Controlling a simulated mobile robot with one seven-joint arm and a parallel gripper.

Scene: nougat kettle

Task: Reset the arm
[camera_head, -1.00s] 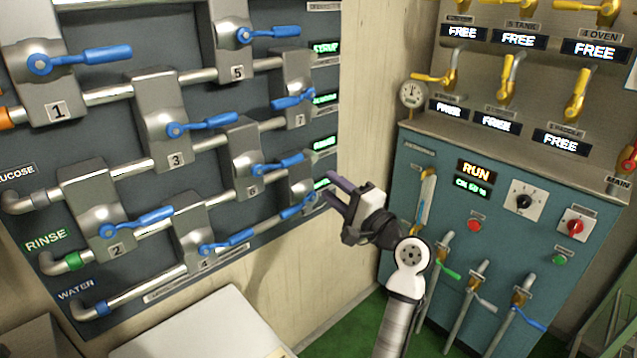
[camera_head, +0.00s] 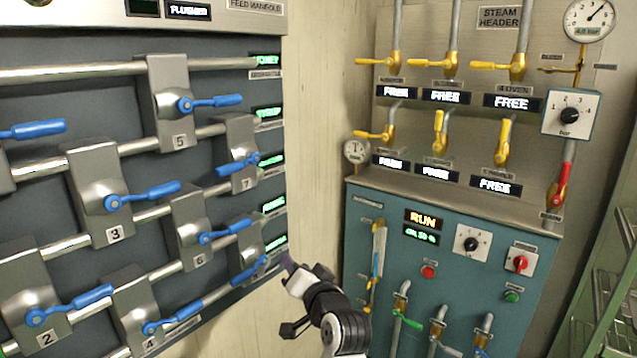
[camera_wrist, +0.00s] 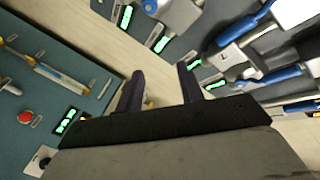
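My gripper (camera_head: 289,268) is at the lower middle of the head view, in front of the wall strip between the valve panel and the teal cabinet. In the wrist view, its two dark fingers (camera_wrist: 162,88) stand well apart with nothing between them, so it is open. It appears clear of the blue handles, though the gap to the lowest right handle (camera_head: 248,270) is hard to judge. My arm rises from the bottom edge of the head view.
The feed manifold panel (camera_head: 60,210), with numbered valves and blue handles, fills the left. The teal control cabinet (camera_head: 462,272) stands right, showing RUN. Yellow steam valves (camera_head: 440,130) are above it. A green rack (camera_head: 608,290) stands far right.

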